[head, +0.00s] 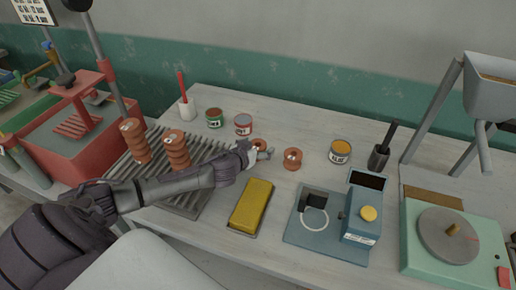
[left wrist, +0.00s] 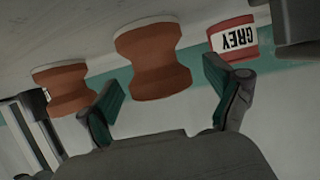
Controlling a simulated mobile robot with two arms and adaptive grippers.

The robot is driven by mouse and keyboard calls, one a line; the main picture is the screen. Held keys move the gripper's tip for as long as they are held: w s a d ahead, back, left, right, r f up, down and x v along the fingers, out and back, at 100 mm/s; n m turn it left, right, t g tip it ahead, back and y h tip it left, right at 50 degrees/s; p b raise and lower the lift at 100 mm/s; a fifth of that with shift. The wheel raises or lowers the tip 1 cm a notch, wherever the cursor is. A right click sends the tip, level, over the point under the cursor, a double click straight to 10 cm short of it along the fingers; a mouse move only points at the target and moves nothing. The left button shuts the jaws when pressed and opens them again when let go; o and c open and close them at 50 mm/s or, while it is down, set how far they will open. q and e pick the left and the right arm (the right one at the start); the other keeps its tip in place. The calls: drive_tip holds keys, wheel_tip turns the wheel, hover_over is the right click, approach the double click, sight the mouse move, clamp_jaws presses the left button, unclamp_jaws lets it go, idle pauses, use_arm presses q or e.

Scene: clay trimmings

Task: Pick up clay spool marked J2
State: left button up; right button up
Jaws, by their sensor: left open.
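Two loose brown clay spools stand on the grey table. One spool (head: 259,144) is partly hidden by my left gripper (head: 262,153); the other spool (head: 292,160) stands just right of it with a pale mark on top. In the left wrist view, which is upside down, the first spool (left wrist: 153,62) lies ahead between the fingers of my open left gripper (left wrist: 165,92). The second spool (left wrist: 63,90) is outside the fingers, at the left, with a small mark at its edge. I cannot read J2 on either. My right gripper is not in view.
Spool stacks (head: 177,150) stand on a slatted rack (head: 190,200). A GREY can (left wrist: 234,40) is close beside the left gripper. A yellow block (head: 251,205), blue device (head: 360,218), yellow-topped can (head: 340,152) and green turntable unit (head: 420,262) are nearby.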

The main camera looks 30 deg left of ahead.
use_arm(q)
drive_tip(key=shift+w, duration=0.2)
drive_tip(key=c, duration=1.5)
drive_tip(key=shift+o, duration=0.2)
